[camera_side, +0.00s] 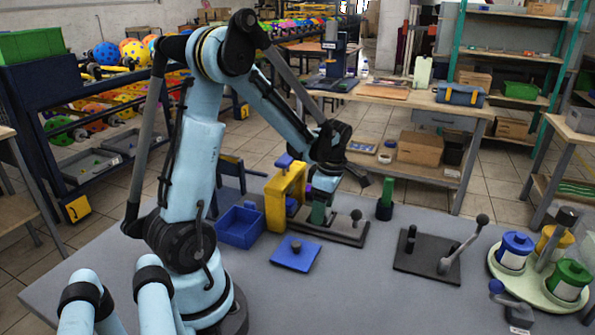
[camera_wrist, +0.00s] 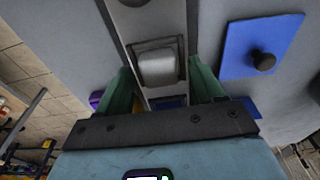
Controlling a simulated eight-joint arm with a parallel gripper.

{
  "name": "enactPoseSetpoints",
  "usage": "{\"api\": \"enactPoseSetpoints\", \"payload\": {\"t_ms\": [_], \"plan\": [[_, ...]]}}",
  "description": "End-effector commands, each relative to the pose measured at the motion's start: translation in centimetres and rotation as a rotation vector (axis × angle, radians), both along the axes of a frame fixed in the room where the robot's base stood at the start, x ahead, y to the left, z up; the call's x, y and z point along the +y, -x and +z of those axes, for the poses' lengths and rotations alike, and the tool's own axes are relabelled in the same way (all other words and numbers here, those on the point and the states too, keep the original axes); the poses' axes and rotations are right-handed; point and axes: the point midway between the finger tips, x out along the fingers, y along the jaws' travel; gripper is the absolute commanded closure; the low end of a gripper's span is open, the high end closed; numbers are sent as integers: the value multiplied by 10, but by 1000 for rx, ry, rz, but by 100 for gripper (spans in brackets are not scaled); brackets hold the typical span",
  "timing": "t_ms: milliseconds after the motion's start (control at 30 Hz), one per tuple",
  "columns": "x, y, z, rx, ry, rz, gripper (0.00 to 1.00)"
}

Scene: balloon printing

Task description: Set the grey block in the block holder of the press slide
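The grey block (camera_wrist: 160,67) shows in the wrist view inside the dark frame of the block holder (camera_wrist: 157,43) on the press slide (camera_wrist: 158,18). I cannot tell how deep it sits. My gripper (camera_wrist: 163,78) has its green fingers apart, one on each side of the block, with visible gaps to it. In the side view my gripper (camera_side: 318,214) is low over the dark press slide (camera_side: 345,236), beside the yellow press frame (camera_side: 277,206). The fingers hide the block there.
A blue plate with a knob (camera_side: 296,254) and a blue bin (camera_side: 240,228) lie near the slide. A green cylinder (camera_side: 385,200) stands behind it. A black plate with a lever (camera_side: 426,264) and a round tray of ink cups (camera_side: 540,293) are to the right. The front table is clear.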

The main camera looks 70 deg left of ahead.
Motion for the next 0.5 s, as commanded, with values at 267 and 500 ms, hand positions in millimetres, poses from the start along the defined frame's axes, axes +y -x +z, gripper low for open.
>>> {"api": "enactPoseSetpoints", "payload": {"t_ms": [267, 500], "plan": [[1, 0, 0, -1, -1, 1, 29], [-1, -2, 12, -1, -1, 0, 29]]}}
